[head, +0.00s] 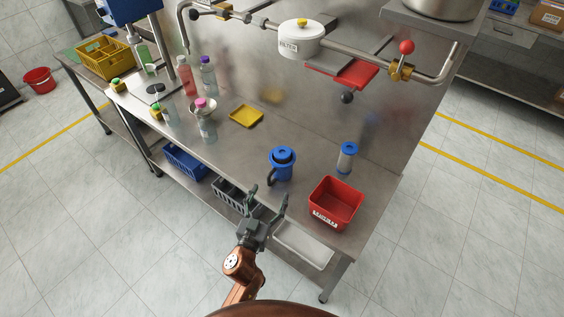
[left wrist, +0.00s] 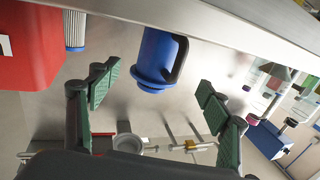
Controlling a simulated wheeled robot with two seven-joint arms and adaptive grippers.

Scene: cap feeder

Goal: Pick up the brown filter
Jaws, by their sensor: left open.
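No plainly brown filter shows. A pale grey, ribbed filter cartridge with a blue cap (head: 347,157) stands upright on the steel table near its right end. Part of its ribbed side and blue end shows at the upper left of the left wrist view (left wrist: 75,28). My left gripper (head: 268,193) is open and empty at the table's front edge, to the left of and nearer than the cartridge. Its green-padded fingers are spread below a blue jug in the left wrist view. My right gripper is not in view.
The blue lidded jug (head: 281,164) stands just beyond my left gripper. A red bin (head: 335,204) is at the front right, near the cartridge. A yellow tray (head: 246,116) and several bottles are farther left. A pipe with a red-knobbed valve (head: 406,47) runs above the back panel.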

